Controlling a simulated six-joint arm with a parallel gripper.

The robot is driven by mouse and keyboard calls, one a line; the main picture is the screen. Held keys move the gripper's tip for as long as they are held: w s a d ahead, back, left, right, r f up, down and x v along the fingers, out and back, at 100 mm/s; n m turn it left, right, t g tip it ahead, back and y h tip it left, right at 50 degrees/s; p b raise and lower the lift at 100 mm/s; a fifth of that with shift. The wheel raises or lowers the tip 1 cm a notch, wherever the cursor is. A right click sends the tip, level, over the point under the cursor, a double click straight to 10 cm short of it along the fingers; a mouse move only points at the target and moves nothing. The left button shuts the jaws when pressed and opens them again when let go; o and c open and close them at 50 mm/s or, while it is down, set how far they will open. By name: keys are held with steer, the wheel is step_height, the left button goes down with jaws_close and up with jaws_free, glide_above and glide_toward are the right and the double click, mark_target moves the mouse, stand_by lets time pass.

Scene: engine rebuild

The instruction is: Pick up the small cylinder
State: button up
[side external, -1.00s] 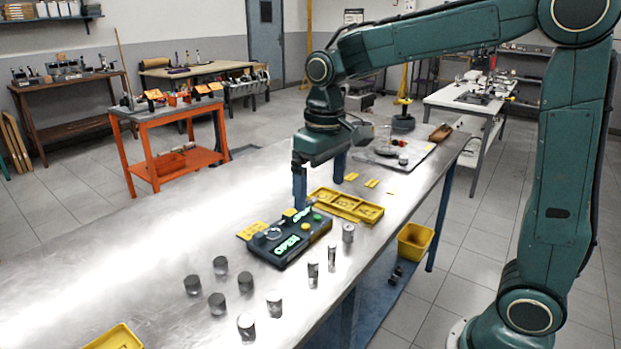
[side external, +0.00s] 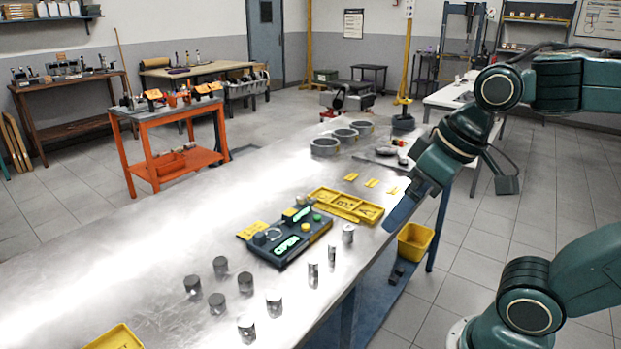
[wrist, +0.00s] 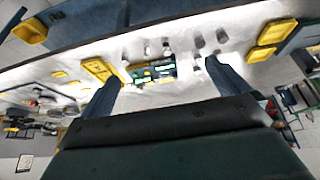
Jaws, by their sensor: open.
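Several grey metal cylinders stand upright on the steel table. Two are slim, a front one (side external: 313,275) and one behind it (side external: 331,255), both near the table's right edge. A short one (side external: 348,234) stands beside the yellow tray. Wider ones (side external: 217,303) stand to the left. I cannot tell which one the task means. My gripper (side external: 402,210) is tilted beyond the table's right edge, apart from all the cylinders. In the wrist view, its two blue fingers (wrist: 162,70) are wide apart with nothing between them; small cylinders show farther off.
A dark panel with green lit labels (side external: 290,245) and a yellow divided tray (side external: 345,205) lie mid-table. Grey rings (side external: 325,147) sit at the back. A yellow bin (side external: 415,241) is below the right edge. The table's left side is mostly clear.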

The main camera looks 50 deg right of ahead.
steer(key=shift+s+f+t, duration=0.15)
steer(key=shift+s+f, duration=0.05)
steer(key=shift+s, duration=0.3)
steer(key=shift+s+f+t, duration=0.15)
steer(key=shift+s+f, duration=0.05)
steer(key=shift+s, duration=0.3)
steer(key=c, duration=1.1)
steer(key=shift+c, duration=0.2)
steer(key=shift+w, duration=0.1)
steer(key=n+g+y, duration=0.1)
steer(key=n+g, duration=0.5)
steer(key=n, duration=1.4)
glide_above(314, 260)
steer(key=d, duration=0.2)
step_height(314, 260, down, 7)
steer(key=shift+w+a, duration=0.15)
steer(key=shift+a, duration=0.1)
steer(key=shift+f, duration=0.15)
steer(key=shift+a+f, duration=0.15)
steer(key=shift+f, duration=1.25)
steer(key=shift+a+f, duration=0.2)
steer(key=shift+f, duration=1.25)
steer(key=shift+a+f, duration=0.15)
steer(key=shift+f, duration=1.25)
